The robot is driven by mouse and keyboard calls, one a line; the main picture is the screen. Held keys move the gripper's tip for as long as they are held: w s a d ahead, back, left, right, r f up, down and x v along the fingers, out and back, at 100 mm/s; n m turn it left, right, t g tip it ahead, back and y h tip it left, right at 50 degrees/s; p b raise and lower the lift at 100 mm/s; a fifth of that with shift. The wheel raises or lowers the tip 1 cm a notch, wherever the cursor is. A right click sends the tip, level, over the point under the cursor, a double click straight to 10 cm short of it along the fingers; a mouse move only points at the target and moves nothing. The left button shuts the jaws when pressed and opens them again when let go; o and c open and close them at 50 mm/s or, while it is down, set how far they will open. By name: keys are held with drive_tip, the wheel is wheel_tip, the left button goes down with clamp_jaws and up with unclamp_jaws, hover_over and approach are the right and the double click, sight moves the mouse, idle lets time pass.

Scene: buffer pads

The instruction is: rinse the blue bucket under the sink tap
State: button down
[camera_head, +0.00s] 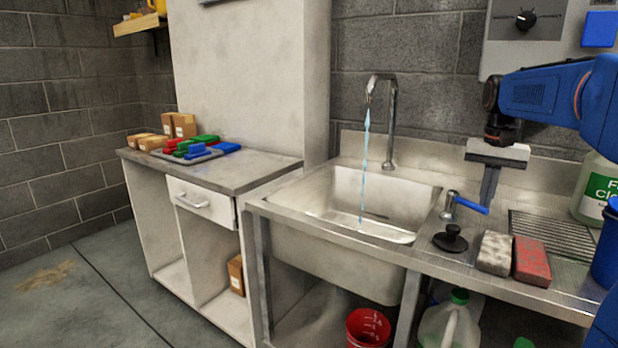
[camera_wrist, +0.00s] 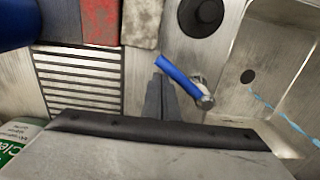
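The sink (camera_head: 340,200) has a tall metal tap (camera_head: 391,110), and a thin blue stream of water (camera_head: 365,150) falls from it into the basin. The blue-handled tap lever (camera_head: 470,205) stands on the counter at the basin's right. My gripper (camera_head: 487,203) is empty, its fingers together and pointing down close beside the lever. In the wrist view the fingertips (camera_wrist: 161,82) are close to the blue handle (camera_wrist: 178,76); contact cannot be told. The blue bucket (camera_head: 606,250) is partly cut off at the right edge of the head view. A blue surface (camera_wrist: 15,22) fills the wrist view's top left corner.
A black plunger-like stopper (camera_head: 450,240), a beige sponge (camera_head: 494,253) and a red sponge (camera_head: 531,260) lie on the counter front. A cleaner jug (camera_head: 595,190) stands behind the drain grooves (camera_head: 555,236). A red bucket (camera_head: 368,327) is below the sink.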

drive_tip(key=shift+a, duration=0.1)
drive_tip(key=shift+s+a, duration=0.65)
drive_tip(key=shift+a, duration=0.3)
drive_tip(key=shift+s+a, duration=0.15)
drive_tip(key=shift+a, duration=0.45)
drive_tip(key=shift+s+a, duration=0.15)
drive_tip(key=shift+a, duration=0.4)
